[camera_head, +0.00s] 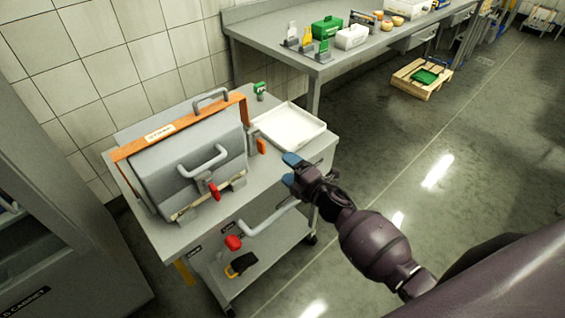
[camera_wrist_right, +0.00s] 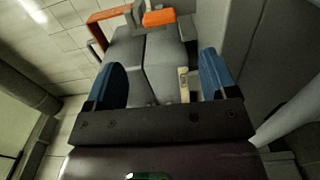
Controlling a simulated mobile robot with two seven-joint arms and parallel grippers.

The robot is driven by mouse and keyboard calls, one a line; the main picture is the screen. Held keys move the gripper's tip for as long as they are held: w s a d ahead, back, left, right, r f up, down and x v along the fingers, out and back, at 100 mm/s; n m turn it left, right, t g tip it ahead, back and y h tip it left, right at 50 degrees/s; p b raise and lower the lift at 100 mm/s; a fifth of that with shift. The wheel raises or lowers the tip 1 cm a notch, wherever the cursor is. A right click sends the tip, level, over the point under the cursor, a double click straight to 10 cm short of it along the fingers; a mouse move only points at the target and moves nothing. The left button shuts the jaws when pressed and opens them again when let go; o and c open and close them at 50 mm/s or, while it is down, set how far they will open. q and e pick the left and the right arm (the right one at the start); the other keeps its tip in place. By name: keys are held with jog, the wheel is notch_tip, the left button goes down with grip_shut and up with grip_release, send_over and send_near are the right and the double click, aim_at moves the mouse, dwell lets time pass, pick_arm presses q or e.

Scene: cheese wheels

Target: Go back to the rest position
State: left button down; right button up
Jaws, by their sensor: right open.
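My right gripper (camera_head: 291,170) comes in from the lower right in the head view, with blue fingertips near the right edge of a grey cart (camera_head: 270,183). In the right wrist view the two blue fingers (camera_wrist_right: 160,82) are apart with nothing between them. A grey box-like machine (camera_head: 180,165) with an orange frame, grey handles and red-tipped levers stands on the cart, left of the gripper and apart from it. My left gripper is not in view.
A white tray (camera_head: 289,125) lies on the cart behind the gripper. A long steel table (camera_head: 275,50) with a green box (camera_head: 327,28) and bottles stands at the back. A grey cabinet (camera_head: 50,200) is at the left. The floor at the right is mostly clear, with a wooden pallet (camera_head: 408,84).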

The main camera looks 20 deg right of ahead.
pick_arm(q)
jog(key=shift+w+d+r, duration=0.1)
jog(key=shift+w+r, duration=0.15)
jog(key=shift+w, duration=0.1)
pick_arm(e)
jog(key=shift+s, duration=0.15)
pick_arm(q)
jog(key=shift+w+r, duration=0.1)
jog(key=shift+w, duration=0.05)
pick_arm(e)
jog(key=shift+d, duration=0.1)
jog(key=s+d+f+m+g+h, duration=0.1)
jog(key=s+f+m+g+h, duration=0.2)
jog(key=s+m, duration=0.7)
jog(key=s+d+f+m+g+h, duration=0.2)
jog(key=s+f+m, duration=0.3)
jog(key=s+m, duration=0.5)
jog(key=s+h, duration=0.1)
jog(key=s, duration=0.6)
jog(key=shift+s+d+f+m+g, duration=0.2)
jog(key=shift+s+f+m+g, duration=0.05)
jog(key=shift+s+m+g, duration=0.15)
